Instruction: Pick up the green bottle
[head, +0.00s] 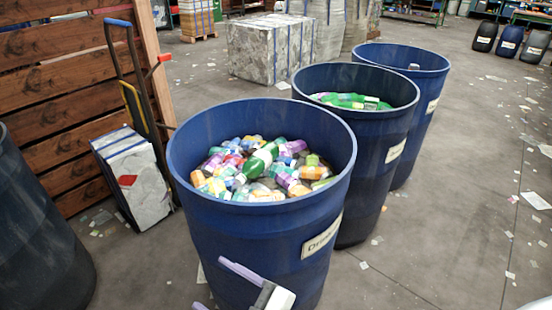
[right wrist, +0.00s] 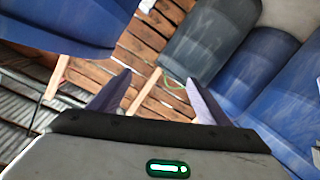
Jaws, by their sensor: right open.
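The green bottle (head: 258,160) lies tilted on top of a heap of mixed bottles in the nearest blue barrel (head: 262,243). It has a pale label band and is partly sunk among its neighbours. My right gripper (head: 208,283) is low in front of that barrel, outside it and below the rim. In the right wrist view my right gripper (right wrist: 158,85) has its two fingers spread, with nothing between them. The green bottle does not show clearly in the right wrist view. My left gripper is not in view.
A second blue barrel (head: 345,80) behind holds green bottles, and a third blue barrel (head: 432,62) stands beyond it. A hand truck (head: 135,105) and a wooden slat wall (head: 50,95) are at left. A dark barrel (head: 35,240) stands near left. Littered floor is open at right.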

